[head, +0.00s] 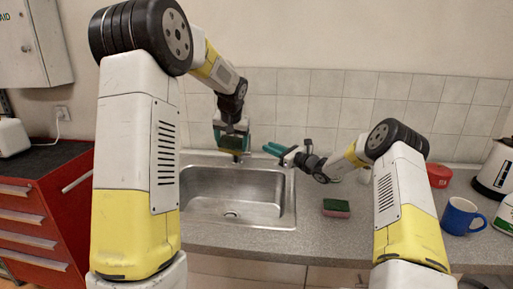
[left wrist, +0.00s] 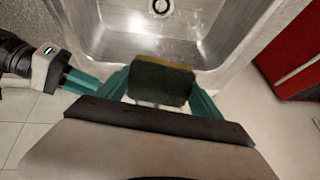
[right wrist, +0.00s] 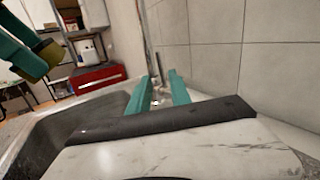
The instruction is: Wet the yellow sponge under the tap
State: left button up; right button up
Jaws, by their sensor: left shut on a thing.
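The yellow sponge (left wrist: 160,82), with a dark green scouring face and a yellow edge, is between the teal fingers of my left gripper (head: 232,138). The gripper is shut on it and holds it above the back of the steel sink (head: 262,200). The sponge also shows at the left of the right wrist view (right wrist: 36,66). My right gripper (head: 272,150) is empty, its fingers apart, pointing left behind the sink. In the right wrist view, part of the tap (right wrist: 157,84) seems to show between its fingers. In the head view my left gripper mostly hides the tap.
A pink sponge with a green top (head: 336,208) lies on the counter right of the sink. A blue mug (head: 460,216), a red container (head: 438,175) and a kettle (head: 495,170) stand further right. A red drawer cabinet (head: 40,215) stands left. The counter's front middle is clear.

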jog(key=c, duration=0.4)
jog(key=m, duration=0.1)
jog(key=s+m, duration=0.1)
jog(key=m, duration=0.3)
jog(key=shift+s+d+f, duration=0.15)
jog(key=shift+s+d, duration=0.15)
jog(key=shift+s, duration=0.05)
jog(key=s+m, duration=0.4)
jog(key=m, duration=0.8)
jog(key=w+a+r, duration=0.1)
jog(key=w+a, duration=0.7)
jog(key=w, duration=0.1)
jog(key=shift+w, duration=0.2)
jog(key=shift+w+r+m, duration=0.1)
jog(key=shift+m, duration=0.2)
